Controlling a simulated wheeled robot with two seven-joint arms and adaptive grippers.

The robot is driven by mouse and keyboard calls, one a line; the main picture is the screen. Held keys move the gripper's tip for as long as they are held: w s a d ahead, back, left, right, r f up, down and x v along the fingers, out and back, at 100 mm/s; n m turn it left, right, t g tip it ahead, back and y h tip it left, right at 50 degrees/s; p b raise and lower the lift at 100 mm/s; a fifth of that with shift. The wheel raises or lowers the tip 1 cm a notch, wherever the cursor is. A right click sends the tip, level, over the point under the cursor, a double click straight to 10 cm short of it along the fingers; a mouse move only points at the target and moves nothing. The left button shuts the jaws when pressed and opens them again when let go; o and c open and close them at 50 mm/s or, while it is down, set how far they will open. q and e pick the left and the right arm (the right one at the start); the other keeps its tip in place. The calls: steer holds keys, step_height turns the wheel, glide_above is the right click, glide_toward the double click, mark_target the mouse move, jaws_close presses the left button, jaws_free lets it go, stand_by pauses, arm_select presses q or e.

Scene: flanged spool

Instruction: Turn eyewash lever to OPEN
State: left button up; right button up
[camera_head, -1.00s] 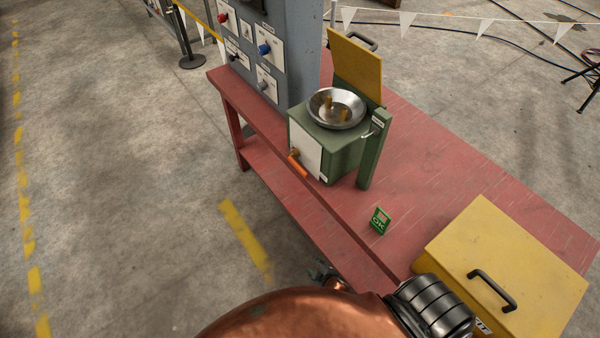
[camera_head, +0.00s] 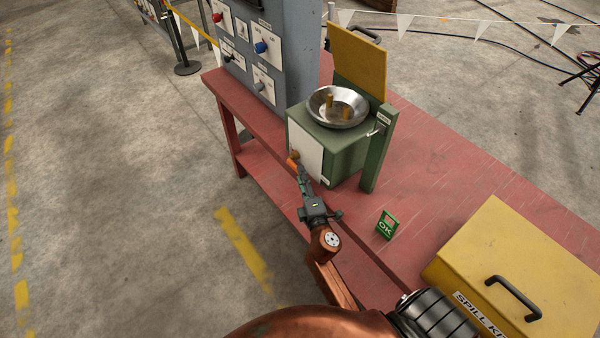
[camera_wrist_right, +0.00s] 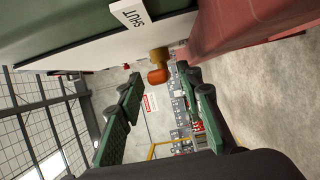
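The eyewash station is a green box (camera_head: 345,150) with a steel bowl (camera_head: 350,117) on top and a raised yellow lid (camera_head: 357,62). Its lever has an orange handle (camera_head: 293,163) on a brass hub (camera_head: 295,154) at the white front panel; the gripper partly covers it. In the right wrist view the orange handle (camera_wrist_right: 158,76) shows nearly end-on, with a SHUT label (camera_wrist_right: 139,16) nearby. My right gripper (camera_head: 302,174) is at the handle. Its fingers (camera_wrist_right: 158,82) are open either side of the handle, with visible gaps. My left gripper is out of view.
The station stands on a red bench (camera_head: 440,165). A grey control column (camera_head: 285,40) rises behind it at the left. A green OK sign (camera_head: 387,225) and a yellow spill kit box (camera_head: 510,255) are to the right.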

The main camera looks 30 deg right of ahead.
steer(key=shift+x, duration=1.3)
steer(key=shift+c, duration=0.5)
jaws_close()
